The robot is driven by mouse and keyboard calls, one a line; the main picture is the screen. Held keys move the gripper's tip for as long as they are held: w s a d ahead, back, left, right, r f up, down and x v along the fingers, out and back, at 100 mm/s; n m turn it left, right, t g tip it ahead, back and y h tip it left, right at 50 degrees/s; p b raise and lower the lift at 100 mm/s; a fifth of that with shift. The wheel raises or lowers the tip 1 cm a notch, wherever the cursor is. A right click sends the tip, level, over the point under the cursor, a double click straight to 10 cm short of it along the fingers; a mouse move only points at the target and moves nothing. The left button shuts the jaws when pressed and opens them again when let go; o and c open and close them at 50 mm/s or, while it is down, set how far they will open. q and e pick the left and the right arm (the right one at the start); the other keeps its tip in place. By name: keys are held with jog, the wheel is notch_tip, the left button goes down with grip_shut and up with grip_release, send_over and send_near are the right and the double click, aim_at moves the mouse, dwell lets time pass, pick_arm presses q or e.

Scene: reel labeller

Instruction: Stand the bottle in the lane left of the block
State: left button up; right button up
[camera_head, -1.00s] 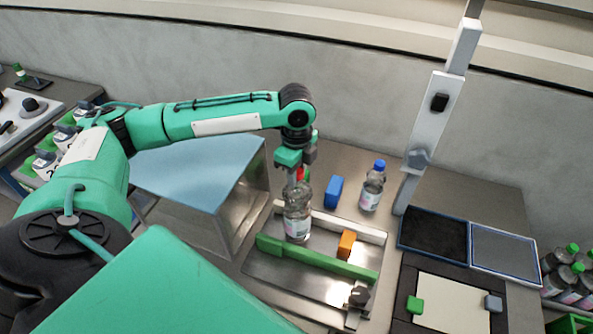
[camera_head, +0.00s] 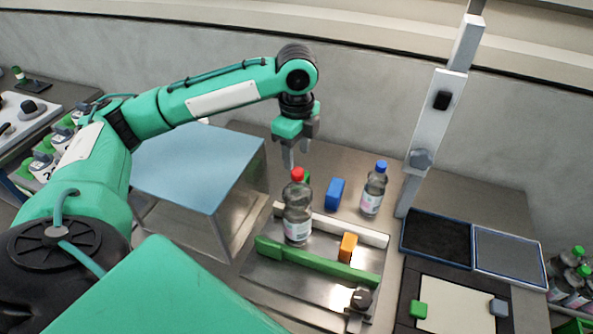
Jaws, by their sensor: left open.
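A clear bottle with a red cap (camera_head: 297,212) stands upright in the lane between the green rail (camera_head: 315,263) and the white rail (camera_head: 345,228). It is left of the orange block (camera_head: 347,247), with a gap between them. My left gripper (camera_head: 296,160) is open and empty, above and just behind the red cap, apart from the bottle. My right gripper is not in view.
A blue block (camera_head: 335,194) and a blue-capped bottle (camera_head: 373,190) stand behind the white rail. A grey post (camera_head: 433,130) rises to their right. A large blue-topped box (camera_head: 195,165) is at left. Dark trays (camera_head: 436,238) lie at right.

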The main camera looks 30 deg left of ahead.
pick_arm(q)
notch_tip(320, 180, up, 5)
jog(key=shift+b, duration=0.4)
dwell(0.3)
